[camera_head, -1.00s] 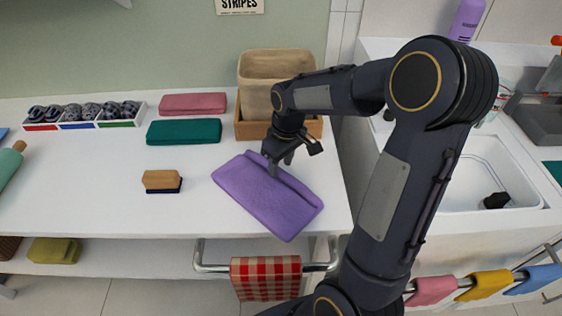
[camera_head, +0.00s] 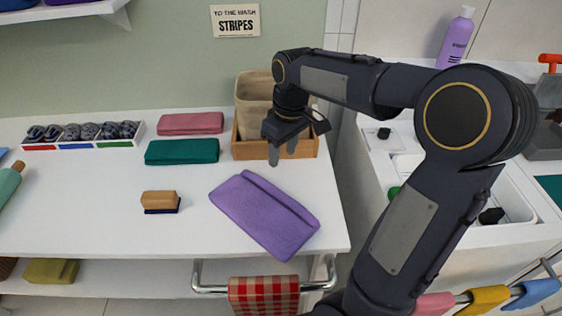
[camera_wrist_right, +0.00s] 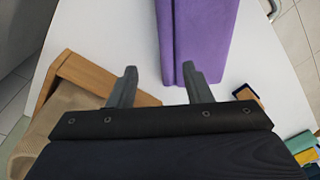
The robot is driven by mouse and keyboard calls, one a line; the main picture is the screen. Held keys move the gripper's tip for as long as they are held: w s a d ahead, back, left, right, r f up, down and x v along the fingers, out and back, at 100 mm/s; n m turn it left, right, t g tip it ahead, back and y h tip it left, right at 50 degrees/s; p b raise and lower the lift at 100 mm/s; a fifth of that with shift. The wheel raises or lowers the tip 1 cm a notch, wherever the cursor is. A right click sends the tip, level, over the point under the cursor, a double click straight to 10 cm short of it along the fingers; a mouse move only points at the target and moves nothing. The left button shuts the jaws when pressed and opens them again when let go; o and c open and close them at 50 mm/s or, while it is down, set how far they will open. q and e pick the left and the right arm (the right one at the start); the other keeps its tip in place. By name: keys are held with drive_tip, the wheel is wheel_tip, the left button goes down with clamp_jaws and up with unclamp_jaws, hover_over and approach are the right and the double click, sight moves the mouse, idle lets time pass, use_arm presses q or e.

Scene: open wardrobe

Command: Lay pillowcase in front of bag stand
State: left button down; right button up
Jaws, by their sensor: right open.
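The purple folded pillowcase (camera_head: 262,218) lies flat and slanted on the white table, in front of the bag stand. The wooden bag stand (camera_head: 247,151) holds a beige bag (camera_head: 252,92) at the back right of the table. My right gripper (camera_head: 282,158) is open and empty, above the table just in front of the stand and behind the pillowcase. In the right wrist view its two fingers (camera_wrist_right: 159,88) are apart, with the pillowcase (camera_wrist_right: 198,35) beyond them and not between them. My left gripper is not in view.
A green folded cloth (camera_head: 182,151) and a pink one (camera_head: 191,123) lie left of the stand. A brush (camera_head: 160,201) lies left of the pillowcase. A sink (camera_head: 510,190) is at right. A checked towel (camera_head: 262,294) hangs on the front rail.

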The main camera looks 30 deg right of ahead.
drive_tip(key=s+a+f+m+t+y, duration=0.1)
drive_tip(key=s+a+m+t, duration=0.1)
drive_tip(key=s+a, duration=0.3)
drive_tip(key=s+a+f+m+t+y, duration=0.1)
drive_tip(key=s+a, duration=0.4)
drive_tip(key=s, duration=0.8)
drive_tip(key=shift+s+a+m+t+y, duration=0.2)
drive_tip(key=shift+m+t+y, duration=0.2)
drive_tip(key=shift+m+t, duration=0.45)
drive_tip(key=shift+r, duration=0.1)
wheel_tip(320, 180, up, 5)
drive_tip(key=p, duration=0.4)
drive_tip(key=shift+f+p, duration=0.2)
drive_tip(key=shift+p, duration=0.1)
